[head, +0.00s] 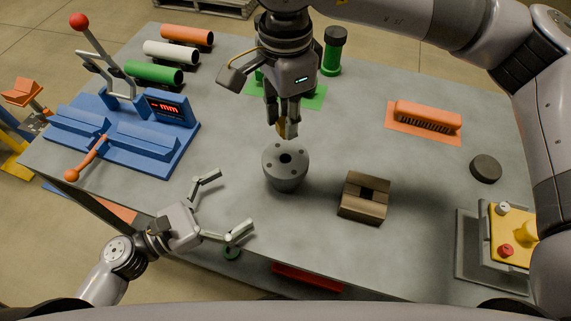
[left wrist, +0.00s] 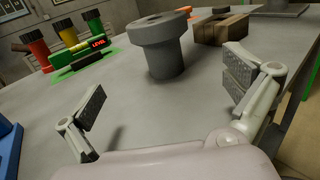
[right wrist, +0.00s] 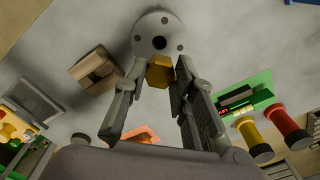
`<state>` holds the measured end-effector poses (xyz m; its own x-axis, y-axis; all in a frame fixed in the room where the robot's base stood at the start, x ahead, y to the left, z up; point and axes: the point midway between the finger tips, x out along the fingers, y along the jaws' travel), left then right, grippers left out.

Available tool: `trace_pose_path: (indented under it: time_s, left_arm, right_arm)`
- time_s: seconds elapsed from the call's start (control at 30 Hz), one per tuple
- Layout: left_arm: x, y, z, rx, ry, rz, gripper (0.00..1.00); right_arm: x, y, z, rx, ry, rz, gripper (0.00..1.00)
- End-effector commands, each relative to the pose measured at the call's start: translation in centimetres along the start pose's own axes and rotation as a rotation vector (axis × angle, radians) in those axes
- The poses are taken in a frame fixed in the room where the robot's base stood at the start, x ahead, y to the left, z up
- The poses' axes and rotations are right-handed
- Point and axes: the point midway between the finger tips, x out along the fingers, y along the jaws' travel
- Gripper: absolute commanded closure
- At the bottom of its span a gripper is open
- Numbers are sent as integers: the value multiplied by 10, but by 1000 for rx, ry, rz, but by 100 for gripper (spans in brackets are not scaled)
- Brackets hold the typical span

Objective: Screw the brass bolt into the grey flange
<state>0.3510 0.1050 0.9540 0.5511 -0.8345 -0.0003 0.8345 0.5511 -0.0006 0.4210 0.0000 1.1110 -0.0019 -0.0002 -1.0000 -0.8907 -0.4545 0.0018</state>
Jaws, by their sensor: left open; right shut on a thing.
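The grey flange (head: 285,178) stands upright on the table, with a dark centre hole and smaller holes around it in its round top. It also shows in the left wrist view (left wrist: 166,60) and the right wrist view (right wrist: 158,22). My right gripper (head: 287,127) points down just behind and above the flange, shut on the brass bolt (right wrist: 160,72). The bolt's hex head shows between the fingers; its shank is hidden. In the head view only a sliver of it shows. My left gripper (head: 228,204) is wide open and empty, at the front left of the flange.
A brown notched block (head: 364,208) stands right of the flange. A blue lever fixture (head: 140,145) is at left, with coloured cylinders behind it. A black puck (head: 485,168), an orange brush (head: 428,118) and a yellow button box (head: 512,240) are at right. Table between is clear.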

Motion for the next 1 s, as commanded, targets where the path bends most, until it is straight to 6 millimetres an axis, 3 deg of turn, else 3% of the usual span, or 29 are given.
trace_pose_path:
  time_s: [0.37, 0.8, 1.0]
  left_arm:
    - [8, 0, 0, 1, -1, -1, 0]
    - [85, 0, 1, 3, -3, -1, 0]
    - [111, 0, 0, 1, -1, 0, 0]
  right_arm:
    - [0, 0, 0, 0, 0, 0, 100]
    - [0, 0, 0, 0, 0, 0, 100]
    - [0, 0, 0, 0, 0, 0, 100]
